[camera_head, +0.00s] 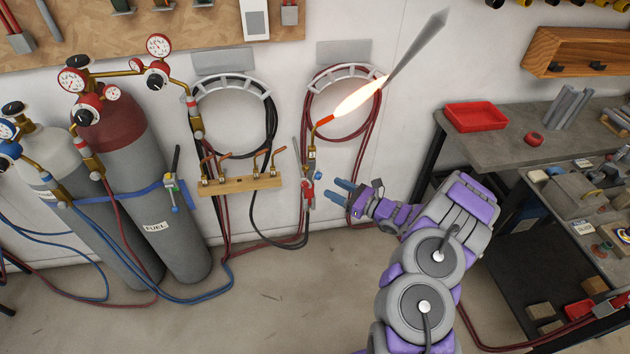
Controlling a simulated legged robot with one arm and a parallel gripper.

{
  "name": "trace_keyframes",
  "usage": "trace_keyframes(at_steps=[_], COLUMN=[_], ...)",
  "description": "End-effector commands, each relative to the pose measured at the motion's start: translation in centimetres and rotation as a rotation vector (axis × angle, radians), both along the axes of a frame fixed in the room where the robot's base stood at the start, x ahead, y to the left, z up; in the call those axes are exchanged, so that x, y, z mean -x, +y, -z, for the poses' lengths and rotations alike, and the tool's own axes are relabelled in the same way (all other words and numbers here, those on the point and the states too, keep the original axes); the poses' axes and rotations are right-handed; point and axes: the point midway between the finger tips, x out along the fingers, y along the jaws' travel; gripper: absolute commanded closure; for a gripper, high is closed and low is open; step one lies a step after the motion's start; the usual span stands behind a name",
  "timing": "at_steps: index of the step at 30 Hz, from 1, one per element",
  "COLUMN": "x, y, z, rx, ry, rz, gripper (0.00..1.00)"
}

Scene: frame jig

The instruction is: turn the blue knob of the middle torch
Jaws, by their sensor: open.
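The middle torch (310,165) hangs upright against the wall right of the wooden tip rack. It is lit, and a bright flame (358,99) points up and right from its orange-hot tip. Its small blue knob (319,175) sticks out on the right side of the body, and a red knob (306,187) shows lower on the left. My gripper (334,189) is open and empty, with its two blue fingers pointing left. The fingertips are just right of and slightly below the blue knob, seemingly apart from it; the depth gap is hard to tell.
Coiled hoses (374,125) hang behind. Gas cylinders (170,235) and another torch (173,185) stand left. Benches (480,150) with a red tray (476,116) are right. Another torch (606,306) lies lower right. Floor in front is clear.

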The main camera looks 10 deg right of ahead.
Motion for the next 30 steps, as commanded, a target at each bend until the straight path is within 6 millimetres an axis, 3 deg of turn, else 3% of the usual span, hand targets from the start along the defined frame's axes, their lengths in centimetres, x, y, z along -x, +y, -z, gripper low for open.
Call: trace_keyframes(at_steps=[11,21,27,30], x=[-4.8,-6.2,-6.2,-6.2], y=[0.1,5.3,4.1,2.8], z=[0.4,0.1,0.1,0.1], rx=[-0.032,-0.005,-0.011,-0.023], ry=[-0.001,-0.001,-0.001,-0.001], rz=[0.0,0.001,0.003,0.003], gripper=[0.47,0.47,0.48,0.58])
